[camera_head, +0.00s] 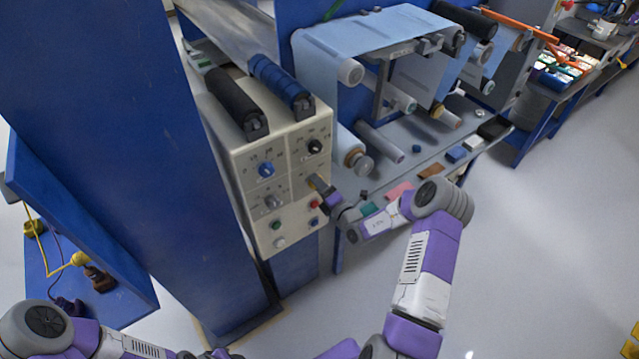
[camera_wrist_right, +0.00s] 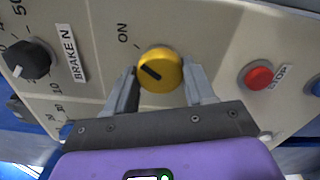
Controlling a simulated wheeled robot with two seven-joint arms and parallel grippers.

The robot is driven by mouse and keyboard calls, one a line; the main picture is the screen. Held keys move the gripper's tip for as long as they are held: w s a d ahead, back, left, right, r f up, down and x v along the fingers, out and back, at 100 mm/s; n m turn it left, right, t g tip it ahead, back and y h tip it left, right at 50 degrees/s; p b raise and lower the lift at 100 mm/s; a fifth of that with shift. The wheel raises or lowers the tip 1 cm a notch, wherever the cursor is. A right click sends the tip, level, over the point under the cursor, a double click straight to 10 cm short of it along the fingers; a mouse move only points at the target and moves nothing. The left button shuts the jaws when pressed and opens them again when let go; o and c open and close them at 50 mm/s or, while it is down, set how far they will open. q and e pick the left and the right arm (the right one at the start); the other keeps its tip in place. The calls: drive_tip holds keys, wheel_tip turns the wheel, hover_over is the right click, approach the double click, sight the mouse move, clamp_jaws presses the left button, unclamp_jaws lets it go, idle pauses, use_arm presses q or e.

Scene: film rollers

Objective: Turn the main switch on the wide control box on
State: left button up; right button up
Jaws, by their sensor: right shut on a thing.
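The wide control box (camera_head: 237,150) is a beige panel on the blue machine frame. Its main switch is a round yellow knob (camera_wrist_right: 160,70) with a short black mark pointing to the upper left. An "ON" label and a tick line sit up and left of the knob. My right gripper (camera_wrist_right: 160,85) is shut on the yellow knob, one grey finger on each side. In the head view, this gripper (camera_head: 322,188) is at the right part of the panel and mostly hides the knob. My left arm shows only at the lower left; its gripper is not in view.
Near the knob are a red stop button (camera_wrist_right: 258,76) and a black brake knob (camera_wrist_right: 28,60). The panel also has a blue knob (camera_head: 266,170) and a grey knob (camera_head: 273,202). Dark and blue rollers (camera_head: 280,85) lie above. A shelf with small blocks (camera_head: 457,154) is right.

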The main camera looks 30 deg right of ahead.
idle(0.5)
drive_tip(key=o, duration=1.1)
drive_tip(key=shift+c, duration=0.2)
drive_tip(key=s+p, duration=0.1)
drive_tip(key=s, duration=0.6)
drive_tip(key=shift+s+d, duration=0.3)
drive_tip(key=shift+a, duration=0.1)
